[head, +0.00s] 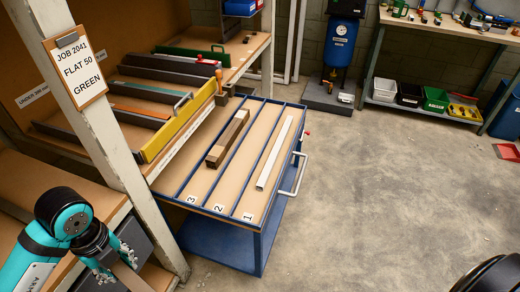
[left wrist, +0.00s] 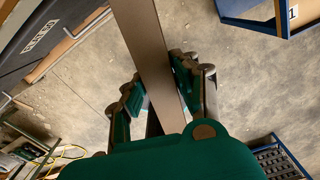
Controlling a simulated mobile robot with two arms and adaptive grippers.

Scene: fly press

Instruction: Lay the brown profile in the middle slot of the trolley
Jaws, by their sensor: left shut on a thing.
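The trolley (head: 262,217) stands in the middle of the head view, with three long slots marked 3, 2 and 1 from left to right. The middle slot (head: 235,178) looks bare. My left gripper (head: 116,266) is low at the left, apart from the trolley, beside the rack. In the left wrist view my left gripper (left wrist: 158,92) is shut on a long brown profile (left wrist: 148,45), which runs between its fingers. The held profile is hard to make out in the head view. My right gripper is not in view.
A dark brown bar (head: 227,139) lies in slot 3 and a white bar (head: 274,153) in slot 1. The rack (head: 175,238) with a white post and several profiles stands left of the trolley. The trolley's handle (head: 295,175) sticks out right. Floor (head: 380,180) there is clear.

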